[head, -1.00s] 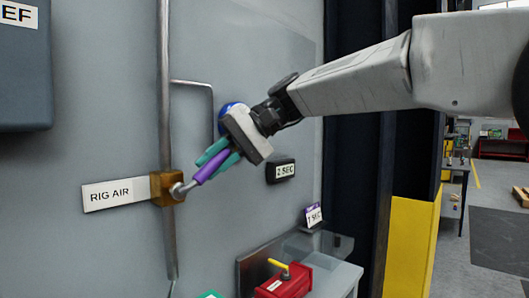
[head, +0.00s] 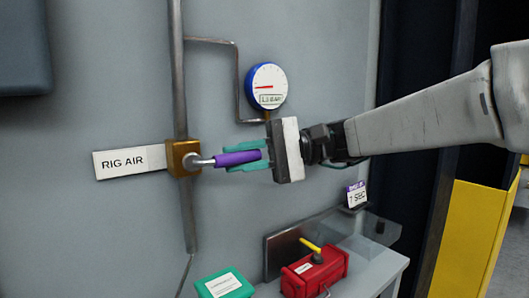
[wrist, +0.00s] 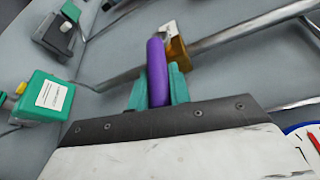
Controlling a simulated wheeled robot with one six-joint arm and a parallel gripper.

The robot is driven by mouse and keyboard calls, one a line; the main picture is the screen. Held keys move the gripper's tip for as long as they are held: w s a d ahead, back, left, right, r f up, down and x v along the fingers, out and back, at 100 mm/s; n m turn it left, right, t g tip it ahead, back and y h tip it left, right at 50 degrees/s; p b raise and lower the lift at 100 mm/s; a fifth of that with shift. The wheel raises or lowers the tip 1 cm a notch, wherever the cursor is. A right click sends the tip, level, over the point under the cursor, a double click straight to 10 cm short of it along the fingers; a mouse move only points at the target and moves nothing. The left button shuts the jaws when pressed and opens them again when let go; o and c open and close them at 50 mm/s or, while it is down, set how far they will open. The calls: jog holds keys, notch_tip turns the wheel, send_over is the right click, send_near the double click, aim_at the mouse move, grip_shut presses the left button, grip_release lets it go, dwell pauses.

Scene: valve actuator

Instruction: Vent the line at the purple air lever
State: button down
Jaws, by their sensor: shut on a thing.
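The purple air lever (head: 237,158) sticks out to the right, about level, from a brass valve block (head: 182,158) on a vertical pipe. A white RIG AIR label (head: 129,161) is to the left of the block. My gripper (head: 246,157) comes from the right, its green fingers shut on the lever's purple handle. In the wrist view the purple handle (wrist: 157,72) lies between the green fingers, with the brass block (wrist: 175,42) beyond. A round blue-rimmed gauge (head: 267,86) with a red needle is above my gripper; its printed reading is too small to read surely.
Below, a green box (head: 224,285) and a red box with a yellow handle (head: 314,272) are at a ledge. A small SEC tag (head: 357,195) stands at the right. A thin bent pipe (head: 238,75) runs to the gauge. The wall around the lever is mostly clear.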

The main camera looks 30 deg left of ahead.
jog(key=shift+f, duration=0.1)
dwell(0.3)
jog(key=c, duration=1.3)
grip_release()
jog(key=v, duration=0.7)
jog(key=shift+w+d, duration=0.25)
jog(key=shift+w, duration=0.05)
